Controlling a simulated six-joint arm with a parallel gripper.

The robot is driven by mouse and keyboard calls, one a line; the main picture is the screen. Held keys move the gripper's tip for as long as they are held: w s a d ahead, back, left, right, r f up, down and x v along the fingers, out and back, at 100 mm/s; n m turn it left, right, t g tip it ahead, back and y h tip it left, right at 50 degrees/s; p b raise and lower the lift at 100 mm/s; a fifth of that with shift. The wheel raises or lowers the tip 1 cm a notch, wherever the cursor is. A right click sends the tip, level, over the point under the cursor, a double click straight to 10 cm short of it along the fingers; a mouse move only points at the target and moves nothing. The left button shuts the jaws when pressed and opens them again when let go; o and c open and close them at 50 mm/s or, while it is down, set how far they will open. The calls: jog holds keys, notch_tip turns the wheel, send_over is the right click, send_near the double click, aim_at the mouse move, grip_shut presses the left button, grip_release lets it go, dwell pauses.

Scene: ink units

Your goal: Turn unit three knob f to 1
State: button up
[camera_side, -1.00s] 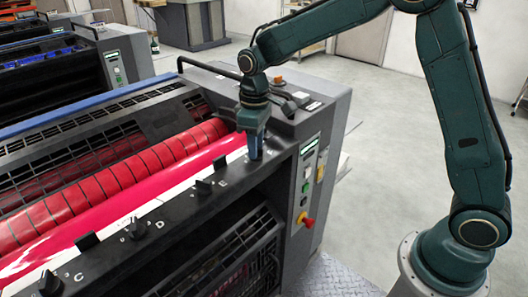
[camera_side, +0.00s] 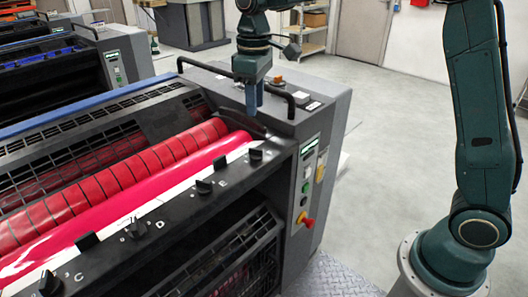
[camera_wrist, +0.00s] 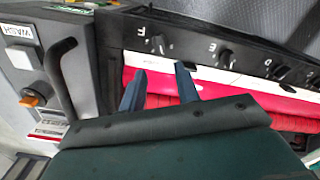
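Knob F (camera_side: 256,154) is a black knob at the right end of the row on the dark front rail (camera_side: 185,215) of the press unit. In the wrist view knob F (camera_wrist: 158,45) sits by its letter F, just beyond my fingertips. My gripper (camera_side: 254,108) hangs above and behind knob F, clear of it. In the wrist view my gripper (camera_wrist: 159,70) has two blue fingers standing apart with nothing between them. The numbers around knob F are too small to read, so I cannot tell its setting.
Knob E (camera_side: 204,187), knob D (camera_side: 137,228) and knob C (camera_side: 50,283) lie along the same rail. Red rollers (camera_side: 120,175) run behind it. A black handle (camera_side: 284,94) and an orange button (camera_side: 277,81) are close to my gripper.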

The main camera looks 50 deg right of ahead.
jog(key=shift+r, duration=1.15)
jog(key=s+d+r+m+t, duration=0.1)
jog(key=s+d+r, duration=0.1)
jog(key=s, duration=0.5)
jog(key=s+d+r+m+t, duration=0.1)
jog(key=s+r+t, duration=0.1)
jog(key=s, duration=0.5)
jog(key=s+d+f+m+t, duration=0.1)
jog(key=s+f, duration=0.1)
jog(key=s, duration=0.5)
jog(key=s+d+f+m+t, duration=0.1)
jog(key=s+f+m, duration=0.1)
jog(key=s, duration=0.5)
jog(key=shift+f+t, duration=0.3)
jog(key=shift+f, duration=0.25)
jog(key=shift+d, duration=0.1)
